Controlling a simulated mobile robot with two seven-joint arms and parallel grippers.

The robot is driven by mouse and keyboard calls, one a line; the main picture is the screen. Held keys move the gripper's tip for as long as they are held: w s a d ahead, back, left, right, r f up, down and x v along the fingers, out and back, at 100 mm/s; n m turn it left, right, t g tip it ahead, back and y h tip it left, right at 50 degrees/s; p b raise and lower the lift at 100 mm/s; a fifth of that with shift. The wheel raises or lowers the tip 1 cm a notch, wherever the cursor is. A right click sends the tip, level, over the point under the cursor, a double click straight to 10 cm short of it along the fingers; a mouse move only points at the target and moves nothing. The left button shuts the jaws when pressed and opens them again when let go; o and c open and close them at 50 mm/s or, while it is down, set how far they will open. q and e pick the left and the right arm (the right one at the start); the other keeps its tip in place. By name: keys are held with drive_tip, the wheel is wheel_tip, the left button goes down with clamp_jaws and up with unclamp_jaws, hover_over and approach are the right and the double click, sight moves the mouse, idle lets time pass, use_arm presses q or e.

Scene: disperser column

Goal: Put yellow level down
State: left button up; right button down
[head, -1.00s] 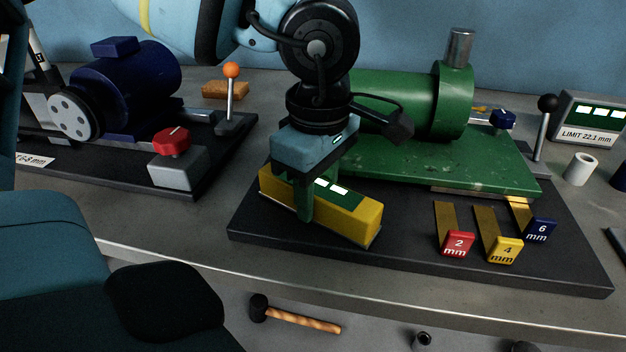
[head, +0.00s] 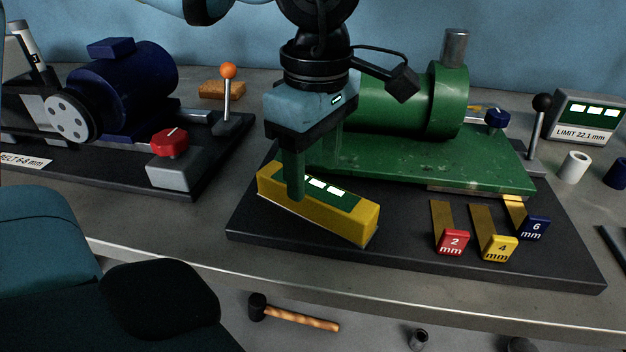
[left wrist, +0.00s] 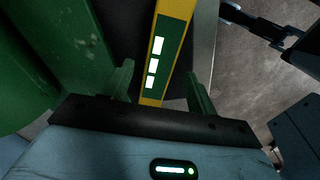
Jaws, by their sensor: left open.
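The yellow level (head: 345,217) has a green top panel with white lit windows. It lies flat on the black base plate (head: 400,262), in front of the green machine. My left gripper (head: 312,180) is open above the level, pointing down. In the left wrist view the level (left wrist: 152,82) runs up between the two spread fingers (left wrist: 160,85), with gaps on both sides. My right gripper is not in view.
The green machine (head: 400,100) stands close behind my left gripper. Tags marked 2 (head: 453,242), 4 (head: 499,247) and 6 mm (head: 535,228) are to the right. A blue motor (head: 135,85) and red knob (head: 168,142) stand left. A hammer (head: 295,316) shows below the bench edge.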

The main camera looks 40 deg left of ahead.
sight(315, 189)
use_arm(q)
wheel_tip(315, 189, up, 7)
drive_tip(key=shift+r+p, duration=0.2)
drive_tip(key=shift+p, duration=0.1)
drive_tip(key=shift+d+f, duration=0.1)
idle(0.5)
